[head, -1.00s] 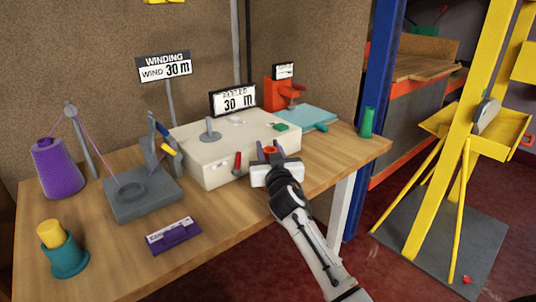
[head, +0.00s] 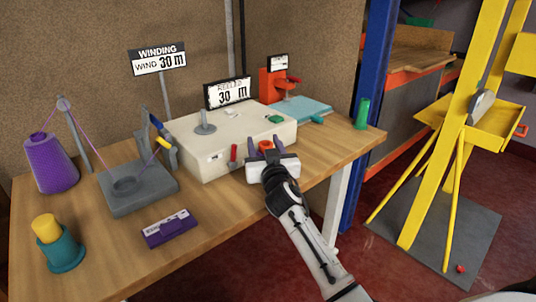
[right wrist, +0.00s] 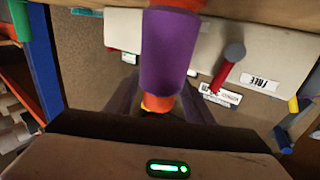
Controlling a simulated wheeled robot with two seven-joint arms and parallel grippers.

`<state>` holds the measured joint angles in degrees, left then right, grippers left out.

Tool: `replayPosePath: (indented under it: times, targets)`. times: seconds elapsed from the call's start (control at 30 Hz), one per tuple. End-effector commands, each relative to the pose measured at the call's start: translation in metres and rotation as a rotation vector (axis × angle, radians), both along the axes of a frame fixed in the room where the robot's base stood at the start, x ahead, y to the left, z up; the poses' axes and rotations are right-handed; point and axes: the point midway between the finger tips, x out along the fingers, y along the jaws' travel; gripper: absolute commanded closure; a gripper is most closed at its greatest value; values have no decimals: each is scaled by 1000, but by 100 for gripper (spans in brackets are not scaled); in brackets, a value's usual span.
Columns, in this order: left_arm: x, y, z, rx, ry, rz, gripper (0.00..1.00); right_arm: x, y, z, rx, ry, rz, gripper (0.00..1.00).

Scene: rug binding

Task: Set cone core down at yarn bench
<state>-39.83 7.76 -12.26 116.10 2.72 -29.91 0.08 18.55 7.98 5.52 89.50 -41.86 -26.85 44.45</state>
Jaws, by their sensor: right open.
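The cone core is a purple cylinder with orange-red ends, seen in the right wrist view (right wrist: 170,52), where the bench top lies along the upper edge and its base appears to meet the wood. In the head view only its orange top (head: 266,145) shows clearly. The yarn bench (head: 215,222) is a wooden table. My right gripper (head: 266,152) is open, with its fingers on either side of the core, just in front of the white box. Contact between fingers and core cannot be told. My left gripper is not in view.
The white box (head: 205,160) stands directly behind my right gripper. A purple yarn cone (head: 52,165), grey winding base (head: 138,190), teal cup (head: 65,255) and purple label holder (head: 170,228) lie left. A green cone (head: 362,113) stands at right. The front middle of the bench is clear.

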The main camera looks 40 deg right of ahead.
Motion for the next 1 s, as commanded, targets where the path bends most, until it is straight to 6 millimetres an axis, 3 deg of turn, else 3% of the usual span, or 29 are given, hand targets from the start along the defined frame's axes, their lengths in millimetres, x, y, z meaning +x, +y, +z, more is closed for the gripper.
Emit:
replayPosePath:
  times: [0.3,0.5,1.0]
  targets:
    - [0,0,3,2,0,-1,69,-61,29,-2,4,1,0,52]
    - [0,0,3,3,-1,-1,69,-89,42,-1,4,1,0,52]
    - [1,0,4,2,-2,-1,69,-99,46,0,1,0,-1,52]
